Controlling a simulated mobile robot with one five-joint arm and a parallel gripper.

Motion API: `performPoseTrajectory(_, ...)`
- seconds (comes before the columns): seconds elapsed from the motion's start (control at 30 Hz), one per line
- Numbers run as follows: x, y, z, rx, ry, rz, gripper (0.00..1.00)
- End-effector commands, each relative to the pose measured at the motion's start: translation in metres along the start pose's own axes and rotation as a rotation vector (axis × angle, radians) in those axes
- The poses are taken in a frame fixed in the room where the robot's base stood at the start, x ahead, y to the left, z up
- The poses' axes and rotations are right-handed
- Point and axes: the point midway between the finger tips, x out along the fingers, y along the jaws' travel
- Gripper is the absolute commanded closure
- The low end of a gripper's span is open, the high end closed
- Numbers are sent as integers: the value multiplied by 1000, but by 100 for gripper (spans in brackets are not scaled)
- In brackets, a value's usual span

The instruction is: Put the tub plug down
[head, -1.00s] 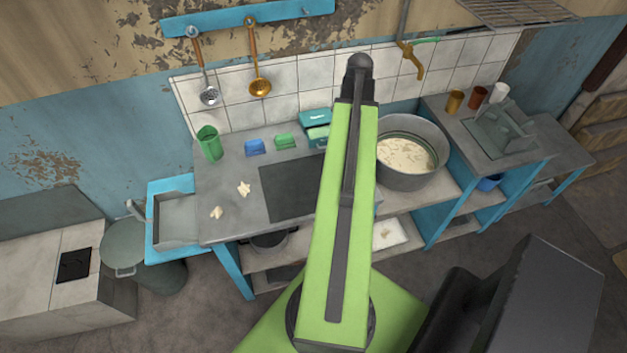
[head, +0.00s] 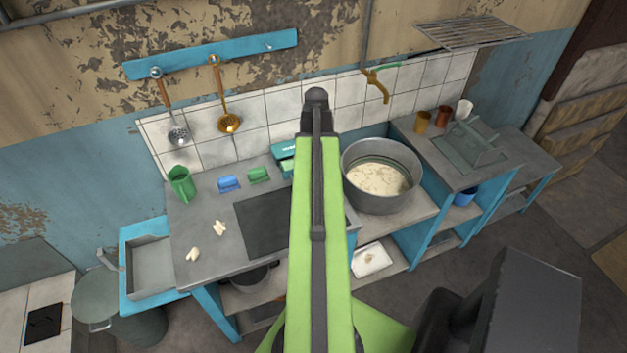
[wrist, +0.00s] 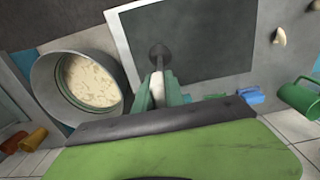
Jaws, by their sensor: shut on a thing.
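The tub plug (wrist: 159,52) shows in the wrist view as a small dark grey rounded piece on a thin stem. My gripper (wrist: 160,82) is shut on it, with a greenish finger on each side of the pale lower part. In the wrist view the plug appears over the dark board (wrist: 200,38) on the counter; I cannot tell how high above it. In the head view my green arm hides the gripper and the plug. The big metal tub (head: 382,205) of whitish curd stands right of my arm; it also shows at the left of the wrist view (wrist: 48,95).
The grey counter (head: 205,245) holds pale lumps (head: 220,229), a green mug (head: 182,183), a blue piece (head: 229,184) and a green piece (head: 259,175). Brown cups (head: 443,116) and a white cup (head: 463,109) stand at the right. The counter's front left is mostly clear.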

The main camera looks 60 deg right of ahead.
Motion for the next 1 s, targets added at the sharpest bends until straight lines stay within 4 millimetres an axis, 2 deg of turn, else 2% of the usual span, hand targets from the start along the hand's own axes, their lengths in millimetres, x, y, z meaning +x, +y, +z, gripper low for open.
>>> performPoseTrajectory(0.17, 2, -3, -1, 2, 0, 0, 100)
performPoseTrajectory(0.43, 44, -2, -1, 2, 0, 0, 100)
performPoseTrajectory(0.67, 41, -2, -1, 2, 0, 0, 100)
performPoseTrajectory(0.83, 46, -2, 0, 3, 0, 0, 100)
performPoseTrajectory(0.87, 44, -2, 0, 3, 0, 0, 82)
performPoseTrajectory(1.0, 44, -2, 0, 3, 0, 0, 64)
